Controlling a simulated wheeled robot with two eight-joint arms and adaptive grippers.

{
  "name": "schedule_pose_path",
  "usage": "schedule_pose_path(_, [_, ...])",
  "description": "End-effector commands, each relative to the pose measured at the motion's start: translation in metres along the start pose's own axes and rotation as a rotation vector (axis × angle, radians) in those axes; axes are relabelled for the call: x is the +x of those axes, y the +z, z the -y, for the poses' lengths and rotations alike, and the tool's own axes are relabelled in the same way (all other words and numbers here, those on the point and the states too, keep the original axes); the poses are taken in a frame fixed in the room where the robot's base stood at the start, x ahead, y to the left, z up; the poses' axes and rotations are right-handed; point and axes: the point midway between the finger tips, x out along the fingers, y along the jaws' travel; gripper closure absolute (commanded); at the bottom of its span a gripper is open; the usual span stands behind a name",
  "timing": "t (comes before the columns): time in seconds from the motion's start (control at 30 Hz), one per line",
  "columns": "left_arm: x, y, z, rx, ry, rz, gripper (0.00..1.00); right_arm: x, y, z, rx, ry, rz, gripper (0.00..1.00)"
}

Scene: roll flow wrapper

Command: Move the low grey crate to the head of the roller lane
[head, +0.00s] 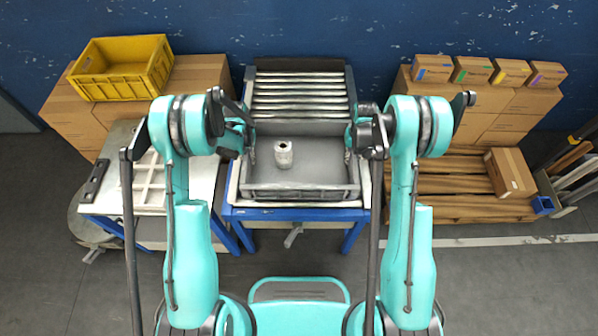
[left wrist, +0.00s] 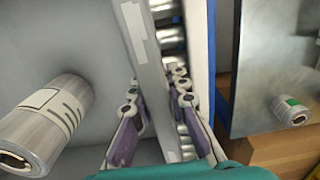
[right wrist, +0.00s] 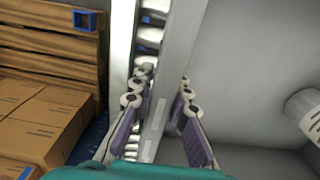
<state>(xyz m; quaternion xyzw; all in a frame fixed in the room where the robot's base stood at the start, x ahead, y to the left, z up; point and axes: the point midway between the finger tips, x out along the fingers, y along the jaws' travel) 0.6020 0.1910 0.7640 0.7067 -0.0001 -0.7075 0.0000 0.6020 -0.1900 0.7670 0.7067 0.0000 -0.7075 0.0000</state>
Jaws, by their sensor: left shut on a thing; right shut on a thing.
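The low grey crate (head: 302,192) is in the middle of the head view, in front of the bare rollers of the roller lane (head: 300,92). A silvery roll (head: 283,154) stands inside it. My left gripper (head: 250,150) is shut on the crate's left wall, which shows between its fingers in the left wrist view (left wrist: 146,75). My right gripper (head: 349,150) is shut on the right wall, seen in the right wrist view (right wrist: 172,75). Rollers show beside both walls. I cannot tell whether the crate rests or hangs slightly above its support.
A side table (head: 150,200) with a white frame stands left. A yellow crate (head: 122,68) sits on cartons behind it. At right, a wooden pallet (head: 440,190) carries a carton (head: 510,172); small boxes (head: 472,70) top a carton stack. A blue wall closes the back.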

Motion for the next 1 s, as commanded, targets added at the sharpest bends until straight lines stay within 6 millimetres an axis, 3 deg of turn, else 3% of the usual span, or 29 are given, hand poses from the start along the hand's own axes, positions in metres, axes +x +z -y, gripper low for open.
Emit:
schedule_pose_path(0.47, [0.004,0.0,0.0,0.0,-0.001,0.0,1.0,0.004,0.0,0.0,0.0,0.001,0.0,1.0])
schedule_pose_path(1.0, [0.035,0.0,0.0,0.0,-0.001,0.0,1.0,0.035,0.0,0.0,0.0,0.001,0.0,1.0])
